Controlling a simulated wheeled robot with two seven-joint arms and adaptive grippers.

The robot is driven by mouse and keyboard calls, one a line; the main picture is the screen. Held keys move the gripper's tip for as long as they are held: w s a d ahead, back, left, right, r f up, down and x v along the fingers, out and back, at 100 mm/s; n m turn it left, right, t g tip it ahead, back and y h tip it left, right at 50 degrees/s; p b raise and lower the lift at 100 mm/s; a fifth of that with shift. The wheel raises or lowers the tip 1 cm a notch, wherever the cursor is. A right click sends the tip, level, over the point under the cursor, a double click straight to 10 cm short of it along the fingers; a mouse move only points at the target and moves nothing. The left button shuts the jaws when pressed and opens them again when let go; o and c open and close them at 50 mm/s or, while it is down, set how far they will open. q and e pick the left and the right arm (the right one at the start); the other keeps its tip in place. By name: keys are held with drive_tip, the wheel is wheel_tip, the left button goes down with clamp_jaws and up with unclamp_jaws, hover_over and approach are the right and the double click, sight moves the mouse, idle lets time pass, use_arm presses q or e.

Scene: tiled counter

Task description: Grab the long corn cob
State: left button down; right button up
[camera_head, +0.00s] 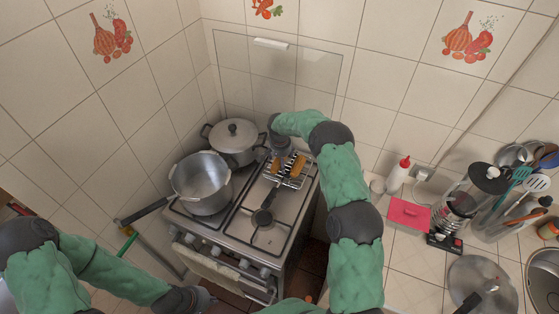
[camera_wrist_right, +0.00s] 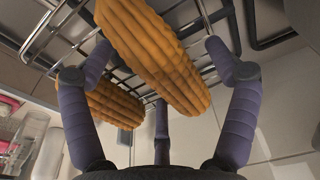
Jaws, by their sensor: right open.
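The long corn cob (camera_wrist_right: 150,50) is orange and ridged and runs diagonally through the right wrist view. A shorter corn cob (camera_wrist_right: 114,104) lies beside it to the left. In the head view a cob (camera_head: 299,166) shows on the wire rack (camera_head: 297,181) over the stove, partly hidden by my right gripper (camera_head: 285,150). In the right wrist view my right gripper (camera_wrist_right: 158,52) is open, its purple fingers spread on either side of the long cob, with no clear grip. My left gripper (camera_head: 197,298) is low at the bottom edge, away from the cobs; its jaws are unclear.
Tiled walls stand close behind. The right counter holds a red-capped bottle (camera_head: 398,175), a pink box (camera_head: 408,214) and a utensil rack.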

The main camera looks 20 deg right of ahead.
drive_tip(key=shift+c, duration=0.3)
drive_tip(key=c, duration=1.3)
drive_tip(key=shift+r, duration=0.1)
